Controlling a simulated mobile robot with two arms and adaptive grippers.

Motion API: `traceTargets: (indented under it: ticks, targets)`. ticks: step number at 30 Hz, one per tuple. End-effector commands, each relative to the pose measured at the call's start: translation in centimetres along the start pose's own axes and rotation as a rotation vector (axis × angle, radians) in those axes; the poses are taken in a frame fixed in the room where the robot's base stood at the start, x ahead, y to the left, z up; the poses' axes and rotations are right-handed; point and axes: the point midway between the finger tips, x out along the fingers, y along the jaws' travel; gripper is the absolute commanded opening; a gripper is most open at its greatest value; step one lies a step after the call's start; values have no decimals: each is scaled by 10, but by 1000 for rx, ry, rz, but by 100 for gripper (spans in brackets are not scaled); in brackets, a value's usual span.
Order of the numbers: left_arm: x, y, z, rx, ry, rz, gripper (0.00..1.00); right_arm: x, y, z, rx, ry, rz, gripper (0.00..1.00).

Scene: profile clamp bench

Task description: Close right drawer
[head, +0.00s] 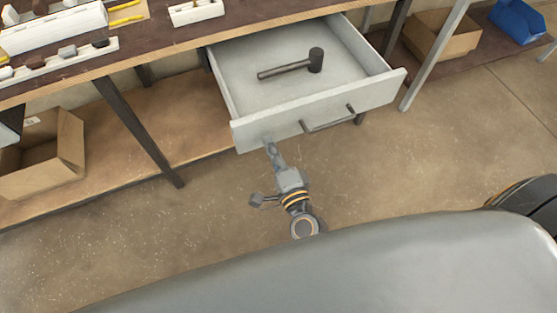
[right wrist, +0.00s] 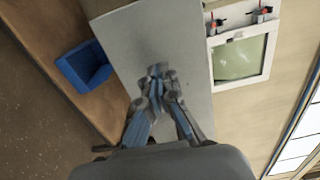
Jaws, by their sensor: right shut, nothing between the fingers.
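The right drawer (head: 318,112) is light grey and stands pulled out from under the bench in the head view. A dark hammer (head: 292,64) lies inside it. In the right wrist view my shut fingers (right wrist: 158,72) point at a flat grey panel, apparently the drawer front. I cannot tell whether they touch it. My left gripper is not in view.
The wooden bench top (head: 160,42) carries trays of small parts. A cardboard box (head: 45,150) sits on the lower shelf at left. Another box (head: 440,38) and a blue bin (head: 517,20) are at right.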

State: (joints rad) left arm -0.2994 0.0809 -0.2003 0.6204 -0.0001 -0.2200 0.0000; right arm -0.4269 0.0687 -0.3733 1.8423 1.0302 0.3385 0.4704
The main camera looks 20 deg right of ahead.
Motion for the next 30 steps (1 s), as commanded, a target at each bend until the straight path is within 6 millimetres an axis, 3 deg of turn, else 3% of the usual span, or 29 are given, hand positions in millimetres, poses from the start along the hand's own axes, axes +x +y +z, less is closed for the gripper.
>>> traceTargets:
  ticks: [5,20,26,30]
  targets:
    - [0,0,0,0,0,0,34,12,0,0,-1,1,0,0]
    - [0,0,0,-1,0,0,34,17,0,0,-1,1,0,0]
    - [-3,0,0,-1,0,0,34,41,-2,0,0,1,-2,0]
    - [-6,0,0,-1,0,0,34,69,-2,0,-1,1,-3,0]
